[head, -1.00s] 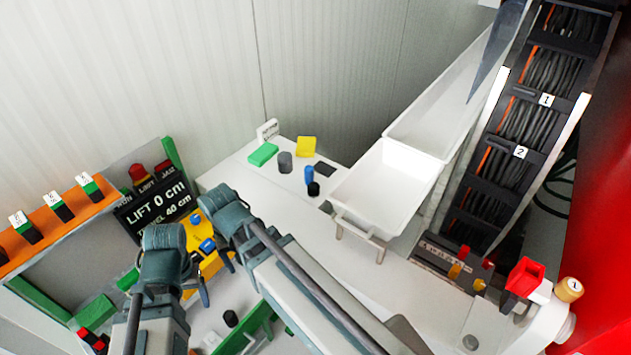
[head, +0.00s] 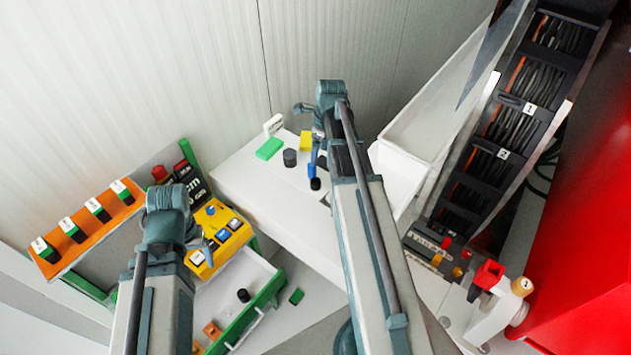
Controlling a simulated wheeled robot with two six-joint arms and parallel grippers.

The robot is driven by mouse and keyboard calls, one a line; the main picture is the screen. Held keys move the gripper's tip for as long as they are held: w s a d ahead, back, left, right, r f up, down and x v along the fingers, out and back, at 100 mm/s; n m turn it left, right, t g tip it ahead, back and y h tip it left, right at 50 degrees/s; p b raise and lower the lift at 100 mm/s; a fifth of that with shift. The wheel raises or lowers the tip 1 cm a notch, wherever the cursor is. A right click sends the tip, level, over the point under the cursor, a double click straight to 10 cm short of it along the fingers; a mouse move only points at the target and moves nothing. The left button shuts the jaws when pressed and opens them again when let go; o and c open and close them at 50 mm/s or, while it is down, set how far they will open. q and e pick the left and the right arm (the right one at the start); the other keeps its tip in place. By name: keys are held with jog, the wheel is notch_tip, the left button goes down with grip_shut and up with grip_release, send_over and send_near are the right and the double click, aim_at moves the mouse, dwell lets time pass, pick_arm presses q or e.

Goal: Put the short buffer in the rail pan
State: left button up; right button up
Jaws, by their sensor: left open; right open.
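Several small parts lie on the white bench (head: 265,195): a dark grey cylinder (head: 290,158), a blue cylinder (head: 313,161) and a short black cylinder (head: 315,184) in front of it. I cannot tell by label which is the short buffer. The rail pan, seemingly the white trough (head: 398,172) at right, is partly hidden behind my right arm. My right gripper (head: 321,166) is open, close by the blue cylinder; its fingers are small and partly hidden, and contact is unclear. My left gripper (head: 208,248) is open by the yellow button box, apart from the bench parts.
A green block (head: 269,148) and a yellow block (head: 305,140) lie on the bench. An open drawer (head: 262,275) holds a black cylinder (head: 243,296). A yellow button box (head: 222,235) and an orange switch rail (head: 90,232) stand left. A cable rack (head: 515,130) is at right.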

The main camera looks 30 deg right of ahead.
jog(key=b, duration=0.9)
send_over(316, 180)
jog(key=shift+w+d+f, duration=0.1)
jog(key=shift+f, duration=2.1)
jog(key=shift+w+d+f, duration=0.1)
jog(key=shift+f, duration=2.05)
jog(key=f+b, duration=0.5)
jog(key=shift+s+a+f, duration=0.15)
jog(key=shift+s+a, duration=0.05)
grip_shut()
